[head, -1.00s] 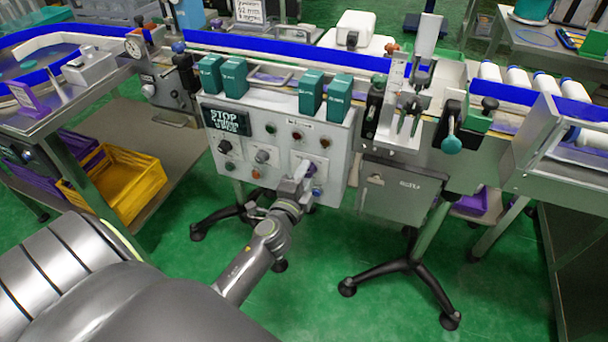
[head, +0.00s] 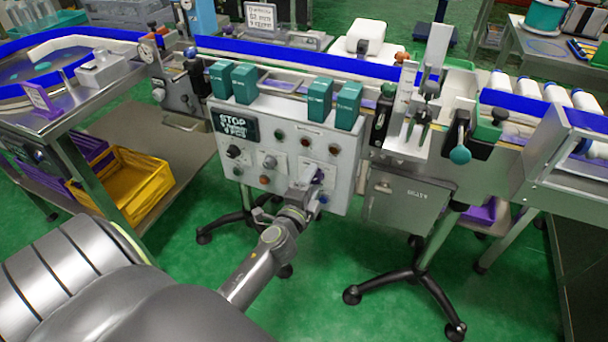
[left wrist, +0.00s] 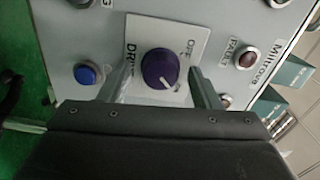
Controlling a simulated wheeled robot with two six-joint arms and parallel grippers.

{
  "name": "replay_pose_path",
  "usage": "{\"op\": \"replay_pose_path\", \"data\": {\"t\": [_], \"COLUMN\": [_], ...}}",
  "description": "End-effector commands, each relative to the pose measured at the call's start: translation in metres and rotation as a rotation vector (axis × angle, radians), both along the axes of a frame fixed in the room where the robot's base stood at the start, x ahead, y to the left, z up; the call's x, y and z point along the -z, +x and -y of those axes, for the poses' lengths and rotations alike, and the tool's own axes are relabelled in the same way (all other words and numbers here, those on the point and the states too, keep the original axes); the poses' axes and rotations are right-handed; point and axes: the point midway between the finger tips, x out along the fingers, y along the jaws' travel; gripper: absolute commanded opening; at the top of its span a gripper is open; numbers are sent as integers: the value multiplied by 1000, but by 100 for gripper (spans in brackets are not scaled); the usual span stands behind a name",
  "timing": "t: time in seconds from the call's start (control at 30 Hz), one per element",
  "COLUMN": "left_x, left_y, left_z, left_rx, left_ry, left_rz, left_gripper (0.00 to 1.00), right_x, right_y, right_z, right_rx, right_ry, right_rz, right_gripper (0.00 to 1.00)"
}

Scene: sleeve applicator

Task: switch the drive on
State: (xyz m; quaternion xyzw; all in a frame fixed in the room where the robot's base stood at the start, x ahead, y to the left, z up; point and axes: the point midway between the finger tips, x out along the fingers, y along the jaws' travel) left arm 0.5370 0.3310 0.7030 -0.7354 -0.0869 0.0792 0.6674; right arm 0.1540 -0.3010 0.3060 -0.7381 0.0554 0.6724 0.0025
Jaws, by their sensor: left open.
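The drive switch is a purple rotary knob (left wrist: 160,70) on a white plate marked DRIVE and OFF (left wrist: 192,40) in the left wrist view. A pale line on the knob points to the lower right of that picture, away from the OFF word. My left gripper (left wrist: 160,84) is open, with one finger on each side of the knob; I cannot tell whether they touch it. In the head view my left gripper (head: 305,190) is at the lower right of the grey control panel (head: 290,118) and covers most of the knob.
A blue button (left wrist: 87,74) and a FAULT lamp (left wrist: 247,57) flank the knob. The panel's display (head: 235,124) reads STOP. Teal boxes (head: 320,100) stand along the panel's top. A grey cabinet (head: 408,203) hangs to the right.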

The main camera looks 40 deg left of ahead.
Motion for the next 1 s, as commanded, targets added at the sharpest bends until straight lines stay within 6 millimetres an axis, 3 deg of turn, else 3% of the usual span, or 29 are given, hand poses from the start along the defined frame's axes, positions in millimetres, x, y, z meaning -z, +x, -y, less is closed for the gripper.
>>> {"op": "replay_pose_path", "data": {"t": [0.17,0.37,0.8,1.0], "left_x": [1,2,3,2], "left_y": [-20,-59,-141,-161], "left_z": [5,14,33,38], "left_rx": [-1,-3,-3,-2], "left_ry": [-2,-3,-1,-2], "left_rz": [-2,-3,-3,-3], "left_gripper": [57,57,57,57], "right_x": [0,-1,-30,-43], "right_y": [1,3,26,31], "right_z": [0,0,-11,-15], "right_rx": [0,2,22,30], "right_ry": [0,3,29,40], "right_rz": [0,-7,4,2], "right_gripper": [33,33,33,33]}}
